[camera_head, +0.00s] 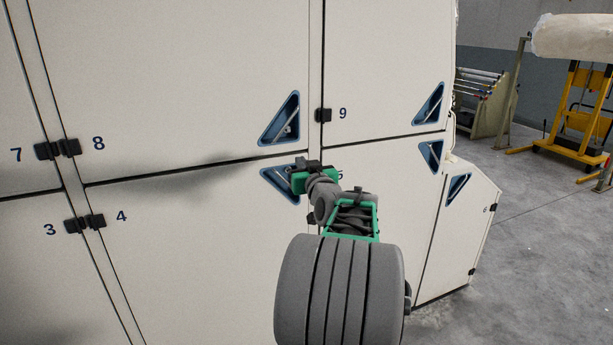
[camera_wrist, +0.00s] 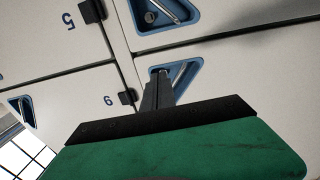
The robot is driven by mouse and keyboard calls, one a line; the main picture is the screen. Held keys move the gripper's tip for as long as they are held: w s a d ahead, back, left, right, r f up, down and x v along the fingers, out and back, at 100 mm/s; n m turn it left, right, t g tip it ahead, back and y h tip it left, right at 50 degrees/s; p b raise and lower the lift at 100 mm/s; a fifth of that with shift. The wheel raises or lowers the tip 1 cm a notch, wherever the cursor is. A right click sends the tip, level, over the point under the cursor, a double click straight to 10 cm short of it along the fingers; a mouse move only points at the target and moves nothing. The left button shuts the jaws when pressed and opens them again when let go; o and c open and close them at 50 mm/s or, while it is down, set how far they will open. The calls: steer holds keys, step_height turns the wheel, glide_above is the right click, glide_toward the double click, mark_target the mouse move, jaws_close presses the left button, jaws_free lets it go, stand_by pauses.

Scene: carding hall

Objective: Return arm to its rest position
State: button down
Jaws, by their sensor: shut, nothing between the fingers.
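My arm reaches forward from the bottom of the head view toward a pale cabinet wall (camera_head: 200,60). My gripper (camera_head: 301,162) is at the end of the arm, in front of a blue triangular handle recess (camera_head: 277,183) and partly covering it. In the wrist view my gripper (camera_wrist: 157,92) has its fingers together and empty. They point at a blue recess (camera_wrist: 186,78) with a metal latch, partly hidden behind them. I cannot tell whether the fingertips touch the panel.
More blue recesses (camera_head: 281,119) and black hinges (camera_head: 323,115) mark the closed, numbered panels. The cabinet ends at the right. Beyond it are open grey floor (camera_head: 540,240), a rack of rods (camera_head: 483,95) and a yellow lift frame (camera_head: 580,110) near a large pale roll (camera_head: 575,36).

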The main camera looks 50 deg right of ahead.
steer(key=w+a+f+n+g+y+p, duration=0.1)
steer(key=a+f+n+g+y+p, duration=0.2)
steer(key=a, duration=1.3)
steer(key=a+f+n+g+y+p, duration=0.15)
steer(key=a+f+y, duration=0.4)
steer(key=a, duration=0.95)
steer(key=s+a+f+n+g+p, duration=0.1)
steer(key=s+a+f+g, duration=0.2)
steer(key=s+a, duration=0.5)
steer(key=s+a+f+n+g+p, duration=0.1)
steer(key=s+a+f+g+p, duration=0.1)
steer(key=s+a, duration=0.6)
steer(key=s+f+g, duration=0.1)
steer(key=g, duration=0.1)
steer(key=shift+s+f+g+y, duration=0.2)
steer(key=shift+g+y, duration=0.15)
